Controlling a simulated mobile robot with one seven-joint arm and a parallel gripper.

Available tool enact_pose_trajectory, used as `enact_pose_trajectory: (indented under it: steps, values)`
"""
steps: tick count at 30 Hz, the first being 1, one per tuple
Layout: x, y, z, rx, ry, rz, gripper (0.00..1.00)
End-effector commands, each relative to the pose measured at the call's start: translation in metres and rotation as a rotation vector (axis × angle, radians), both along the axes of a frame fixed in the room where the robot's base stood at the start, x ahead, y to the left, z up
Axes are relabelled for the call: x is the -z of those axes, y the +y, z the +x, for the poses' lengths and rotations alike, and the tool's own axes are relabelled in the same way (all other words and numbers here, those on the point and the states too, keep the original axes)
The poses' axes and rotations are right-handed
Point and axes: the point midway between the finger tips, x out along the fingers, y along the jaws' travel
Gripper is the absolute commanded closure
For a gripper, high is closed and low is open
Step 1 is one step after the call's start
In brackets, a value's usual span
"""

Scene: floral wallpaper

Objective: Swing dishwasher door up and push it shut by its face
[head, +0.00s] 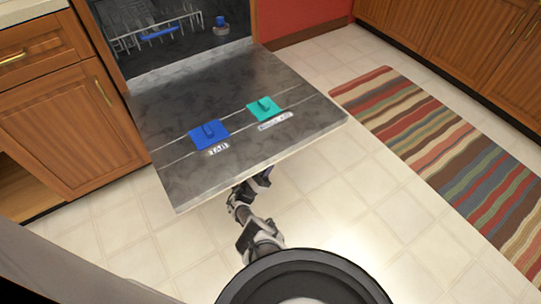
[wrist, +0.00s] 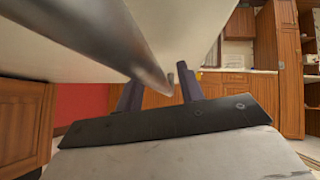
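The dishwasher door (head: 250,75) hangs open and lies about flat in the head view, with its inner side up. A blue cover (head: 209,134) and a teal cover (head: 264,108) sit on that inner side. My gripper (head: 262,178) is at the door's front edge, partly hidden under it. In the wrist view, the door's pale outer face (wrist: 190,25) is above my gripper (wrist: 160,92). A metal bar handle (wrist: 125,50) runs across that face, close above the fingers. The two fingers stand apart with nothing clearly between them. I cannot tell whether they touch the door.
The dishwasher's lower rack (head: 155,35) shows inside the opening. Wooden cabinets (head: 60,115) stand on the left, and more cabinets (head: 440,45) are at the upper right. A striped rug (head: 450,150) lies on the right. The tiled floor (head: 340,200) around the door is clear.

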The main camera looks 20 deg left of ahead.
Motion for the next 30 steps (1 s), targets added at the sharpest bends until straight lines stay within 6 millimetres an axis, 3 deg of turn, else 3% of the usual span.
enact_pose_trajectory:
  steps: [5, 13, 23, 30]
  values:
    - [0.0, 0.0, 0.0, 0.0, 0.0, 0.0, 0.63]
    - [0.0, 0.0, 0.0, 0.0, 0.0, 0.0, 0.99]
    - [-0.002, 0.0, 0.001, 0.0, 0.001, -0.001, 1.0]
    - [-0.026, 0.004, 0.007, 0.0, 0.021, -0.027, 1.0]
